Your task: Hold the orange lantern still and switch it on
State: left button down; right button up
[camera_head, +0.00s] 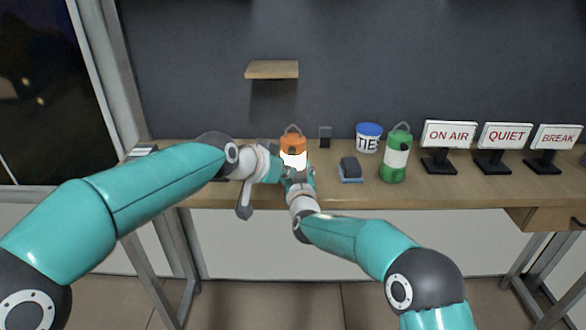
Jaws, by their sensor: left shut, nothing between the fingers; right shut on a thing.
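The orange lantern (293,141) stands upright on the wooden desk, its lower part white and bright, with a grey handle on top. My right gripper (299,176) is at the lantern's front lower part and shut on it; its fingers are partly hidden by my own arm links. My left gripper (283,171) is shut and empty, close to the front left of the lantern. Whether it touches the lantern cannot be told. The lantern's base and its switch are hidden or too small to make out.
A green lantern (396,158) stands to the right. Between them are a dark block on a blue base (350,169) and a blue-lidded tub (368,138). Signs reading ON AIR (449,135), QUIET (504,137) and BREAK (557,138) stand further right. A small shelf (272,69) hangs above.

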pick_arm(q)
jog(key=shift+s, duration=0.3)
pick_arm(e)
jog(key=o, duration=1.4)
jog(key=shift+o, duration=0.2)
jog(key=shift+s, duration=0.15)
